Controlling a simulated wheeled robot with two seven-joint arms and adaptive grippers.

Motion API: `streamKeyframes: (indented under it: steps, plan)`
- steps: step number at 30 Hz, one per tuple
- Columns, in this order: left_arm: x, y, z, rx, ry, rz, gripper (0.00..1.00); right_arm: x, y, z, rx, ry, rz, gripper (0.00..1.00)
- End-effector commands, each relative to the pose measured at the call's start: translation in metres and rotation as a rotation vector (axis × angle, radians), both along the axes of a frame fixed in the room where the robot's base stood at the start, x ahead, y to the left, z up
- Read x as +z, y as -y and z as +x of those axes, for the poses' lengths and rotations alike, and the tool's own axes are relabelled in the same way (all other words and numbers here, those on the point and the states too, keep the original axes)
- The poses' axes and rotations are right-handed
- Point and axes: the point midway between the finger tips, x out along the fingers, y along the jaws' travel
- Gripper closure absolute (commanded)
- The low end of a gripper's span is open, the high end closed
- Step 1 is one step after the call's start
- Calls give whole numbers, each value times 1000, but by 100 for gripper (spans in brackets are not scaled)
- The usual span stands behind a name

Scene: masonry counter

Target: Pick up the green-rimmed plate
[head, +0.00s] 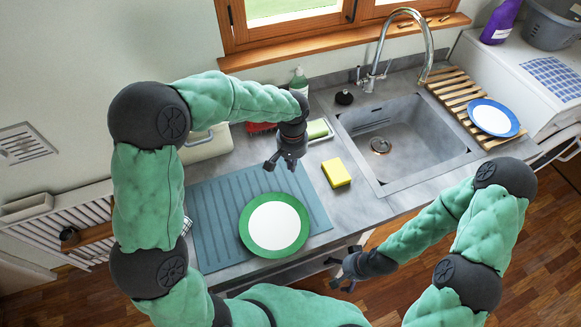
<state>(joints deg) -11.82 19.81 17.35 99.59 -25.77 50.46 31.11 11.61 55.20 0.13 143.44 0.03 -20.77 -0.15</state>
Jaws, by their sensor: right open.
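The green-rimmed plate (274,226) has a white centre and lies flat on the blue-grey ribbed mat (212,215) on the counter, left of the sink. My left gripper (281,166) is above the mat's back part, behind the plate and apart from it, with its fingers spread and nothing between them. My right gripper (340,276) is open and empty, in front of the counter's edge, to the right of and nearer than the plate. The whole plate is in view and nothing covers it.
A yellow sponge (336,173) lies between mat and sink (405,140). A tall tap (405,40) rises behind the sink. A blue-rimmed plate (494,118) rests on the wooden slatted rack (455,92) at right.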

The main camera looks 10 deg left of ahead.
Motion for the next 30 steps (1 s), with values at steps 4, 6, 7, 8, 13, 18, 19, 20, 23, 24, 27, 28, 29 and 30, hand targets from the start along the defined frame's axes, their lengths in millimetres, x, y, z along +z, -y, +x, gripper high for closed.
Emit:
streamKeyframes:
  steps: [4, 6, 7, 8, 13, 18, 19, 20, 23, 24, 27, 28, 29, 30]
  plan:
    - [-32, 0, -1, -2, -5, 2, 100, -8, 0, 0, 0, 0, 0, 2]
    - [-46, 0, -1, 0, -5, 1, 100, -11, 0, 0, 0, 0, 0, 2]
    - [-51, -1, -1, 0, -5, 1, 100, -12, 0, 0, 0, 0, 0, 2]
    - [-57, -1, -1, 0, -5, 1, 100, -13, 0, 0, 0, 0, 0, 2]
    - [-76, 0, -8, -1, 0, 0, 100, -18, 0, 0, 0, -1, 0, 2]
    - [-75, 0, -29, -1, -1, 0, 100, -20, 0, 0, 0, 0, 0, 2]
    - [-75, 1, -32, -1, 0, 0, 100, -20, 0, 0, 0, 0, 0, 2]
    - [-75, 1, -34, -1, -1, 0, 100, -21, 0, 0, 0, -1, 0, 2]
    - [-75, 1, -39, -1, -1, 0, 100, -21, 0, 0, 0, 0, 0, 2]
    - [-75, 1, -40, -1, -1, 0, 100, -21, 0, 0, 0, 0, 0, 2]
    - [-75, 1, -41, -1, -1, 0, 100, -21, 0, 0, 0, 0, 0, 2]
    - [-75, 1, -41, -1, -1, 0, 100, -21, 0, 0, 0, 0, 0, 2]
    - [-75, 1, -41, -1, -1, 0, 100, -21, 0, 0, 0, 0, 0, 2]
    - [-75, 1, -41, -1, -1, 0, 100, -21, 0, 0, 0, 0, 0, 2]
